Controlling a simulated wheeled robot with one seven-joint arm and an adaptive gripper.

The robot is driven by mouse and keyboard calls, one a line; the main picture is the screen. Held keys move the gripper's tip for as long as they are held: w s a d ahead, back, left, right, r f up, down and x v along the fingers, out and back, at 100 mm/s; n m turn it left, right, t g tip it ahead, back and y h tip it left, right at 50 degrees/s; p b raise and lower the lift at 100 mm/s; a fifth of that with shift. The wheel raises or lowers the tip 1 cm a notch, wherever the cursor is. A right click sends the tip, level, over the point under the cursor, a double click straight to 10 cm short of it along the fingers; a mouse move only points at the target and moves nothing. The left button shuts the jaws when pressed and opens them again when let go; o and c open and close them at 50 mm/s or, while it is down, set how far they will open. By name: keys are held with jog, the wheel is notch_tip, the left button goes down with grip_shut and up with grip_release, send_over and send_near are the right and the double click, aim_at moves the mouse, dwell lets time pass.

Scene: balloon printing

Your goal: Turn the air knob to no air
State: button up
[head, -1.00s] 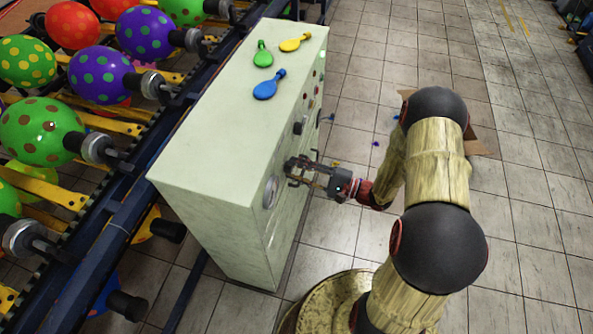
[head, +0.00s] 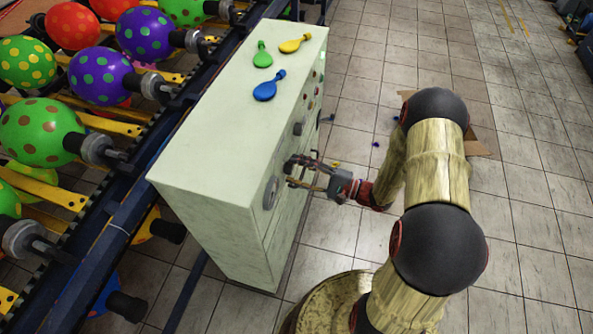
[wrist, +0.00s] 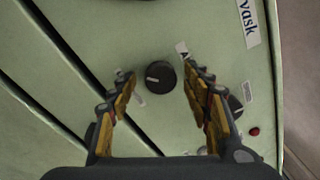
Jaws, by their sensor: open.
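A round black knob (wrist: 160,76) with a white pointer line stands on the pale green panel of the cabinet. The pointer lies roughly sideways in the wrist view, toward the left. My gripper (wrist: 162,78) is open, with one finger on each side of this knob and visible gaps between fingers and knob. In the head view my gripper (head: 291,172) is at the front face of the cabinet (head: 205,165); the knob is hard to make out there.
A second black knob (wrist: 235,104) sits right of the right finger, near a red button (wrist: 254,132). Blue, green and yellow balloons lie on the cabinet top. A conveyor with inflated balloons runs at left.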

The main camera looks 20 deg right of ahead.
jog(key=v, duration=1.2)
dwell(0.4)
